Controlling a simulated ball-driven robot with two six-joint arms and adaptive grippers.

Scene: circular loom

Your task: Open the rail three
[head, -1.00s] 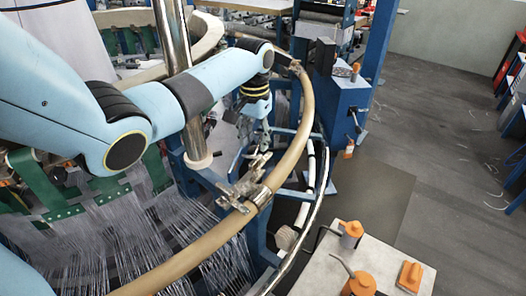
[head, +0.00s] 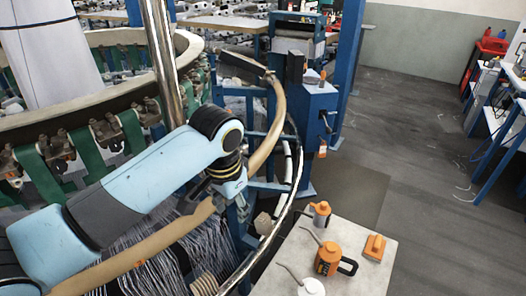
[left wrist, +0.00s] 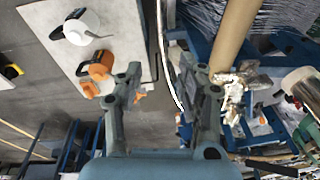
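The tan curved rail (head: 135,255) runs from the lower left to the upper right in the head view. My left arm covers its middle, so I cannot tell whether it is parted there. Its far part (head: 276,115) shows beyond my arm. My left gripper (head: 228,190) is over the middle of the rail, partly hidden by its own wrist. In the left wrist view its fingers (left wrist: 162,78) are spread and empty. The rail (left wrist: 232,38) and a metal latch (left wrist: 234,88) are right of the fingers there. My right gripper is not in view.
A steel post (head: 160,60) rises beside my left arm. A blue machine (head: 312,105) stands behind. The grey floor at right is mostly clear.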

